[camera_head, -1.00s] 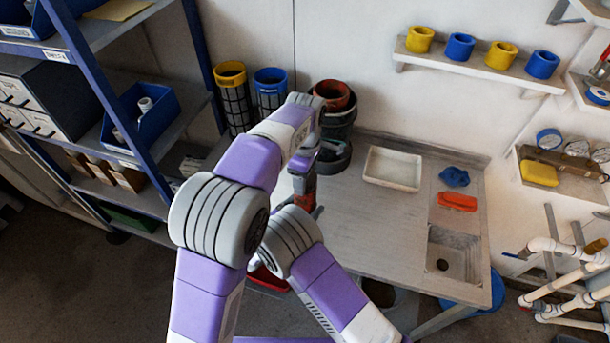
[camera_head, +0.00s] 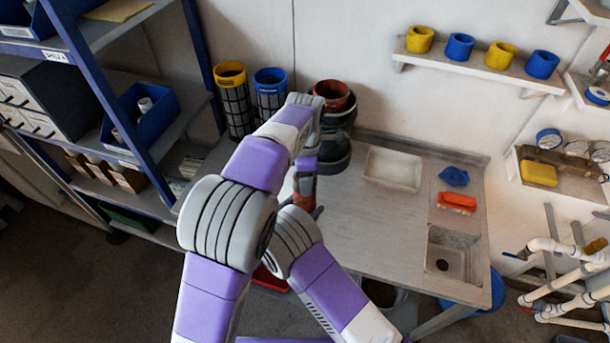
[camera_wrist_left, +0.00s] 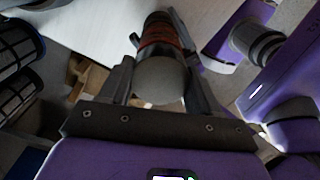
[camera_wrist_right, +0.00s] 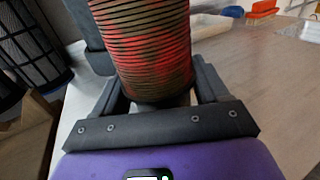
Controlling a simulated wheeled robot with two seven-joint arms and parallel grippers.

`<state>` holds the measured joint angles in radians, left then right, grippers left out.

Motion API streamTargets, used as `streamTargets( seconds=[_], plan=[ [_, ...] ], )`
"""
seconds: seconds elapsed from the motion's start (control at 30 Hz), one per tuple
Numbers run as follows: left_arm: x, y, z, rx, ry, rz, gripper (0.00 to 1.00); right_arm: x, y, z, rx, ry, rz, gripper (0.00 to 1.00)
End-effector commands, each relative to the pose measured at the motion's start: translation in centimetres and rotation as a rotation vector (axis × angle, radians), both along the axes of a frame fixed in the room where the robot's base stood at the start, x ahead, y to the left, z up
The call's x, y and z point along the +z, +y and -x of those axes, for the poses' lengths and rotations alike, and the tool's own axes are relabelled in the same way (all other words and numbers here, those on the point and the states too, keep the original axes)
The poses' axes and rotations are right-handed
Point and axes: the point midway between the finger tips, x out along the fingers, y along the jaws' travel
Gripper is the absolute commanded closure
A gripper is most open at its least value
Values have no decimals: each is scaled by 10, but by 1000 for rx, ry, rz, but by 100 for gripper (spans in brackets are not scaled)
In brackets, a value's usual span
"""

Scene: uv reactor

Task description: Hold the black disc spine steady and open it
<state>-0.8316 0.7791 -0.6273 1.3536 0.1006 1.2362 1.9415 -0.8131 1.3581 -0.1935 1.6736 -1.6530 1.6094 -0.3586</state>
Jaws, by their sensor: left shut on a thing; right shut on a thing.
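The black disc spine carries a ribbed stack of red and dark discs (camera_wrist_right: 150,45), large between my right gripper's fingers (camera_wrist_right: 160,95) in the right wrist view. In the left wrist view, its rounded grey end (camera_wrist_left: 160,80) sits between my left gripper's fingers (camera_wrist_left: 158,72), with a red band and a dark collar beyond. In the head view only a small red part of the stack (camera_head: 304,188) shows beside my arms. Both grippers are shut on the assembly, at different places. I cannot see a gap in the spine.
A dark round housing with a reddish rim (camera_head: 333,96) stands behind my arms. Yellow-topped (camera_head: 231,95) and blue-topped (camera_head: 270,92) mesh cylinders stand left of it. A white tray (camera_head: 393,168), red brush (camera_head: 457,202) and sink (camera_head: 452,255) are on the bench, whose middle is clear.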

Motion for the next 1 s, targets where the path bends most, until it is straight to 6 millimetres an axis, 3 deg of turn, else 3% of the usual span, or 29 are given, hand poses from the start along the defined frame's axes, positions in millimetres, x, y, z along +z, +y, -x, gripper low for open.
streamTargets(
  seconds=[1.0],
  plan=[
    [25,0,0,0,-2,1,74,-1,0,0,0,1,0,100]
  ],
)
